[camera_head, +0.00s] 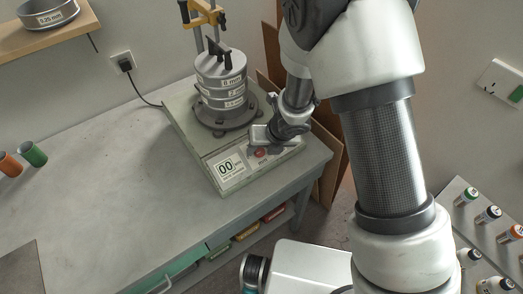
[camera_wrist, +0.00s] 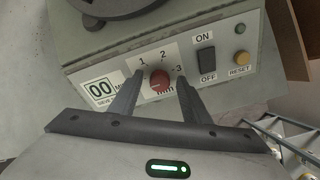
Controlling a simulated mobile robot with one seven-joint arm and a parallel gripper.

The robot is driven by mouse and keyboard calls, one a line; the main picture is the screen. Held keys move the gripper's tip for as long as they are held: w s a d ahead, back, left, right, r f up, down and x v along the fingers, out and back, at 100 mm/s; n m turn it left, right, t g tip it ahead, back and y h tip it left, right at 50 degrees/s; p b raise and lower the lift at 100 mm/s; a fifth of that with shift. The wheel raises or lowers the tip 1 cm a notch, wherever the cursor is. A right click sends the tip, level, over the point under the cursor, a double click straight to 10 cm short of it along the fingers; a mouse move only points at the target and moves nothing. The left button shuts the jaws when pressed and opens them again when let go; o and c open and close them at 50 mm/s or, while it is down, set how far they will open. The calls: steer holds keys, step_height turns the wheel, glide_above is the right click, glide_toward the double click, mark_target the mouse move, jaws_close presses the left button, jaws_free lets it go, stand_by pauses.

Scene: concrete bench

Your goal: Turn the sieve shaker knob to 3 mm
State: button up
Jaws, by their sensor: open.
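The sieve shaker (camera_head: 202,150) stands on the concrete bench with a stack of sieves (camera_head: 222,84) on it. Its red knob (camera_wrist: 160,83) is on the front panel, in a dial marked 1, 2 and 3 mm in the wrist view. The knob also shows in the head view (camera_head: 261,152). Which mark the knob points at is too small to tell. My gripper (camera_wrist: 161,77) is open, with one finger on each side of the knob. I cannot tell whether either finger touches it. The left finger lies near the 1, the right finger near the 3.
Right of the dial are a black ON/OFF switch (camera_wrist: 206,61) and a yellow reset button (camera_wrist: 242,57). A display (camera_wrist: 101,89) reading 00 is on the left. A green cup (camera_head: 33,153) and an orange cup (camera_head: 10,164) are at the bench's left. The bench middle is clear.

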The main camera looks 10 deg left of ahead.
steer(key=c, duration=1)
steer(key=shift+c, duration=0.2)
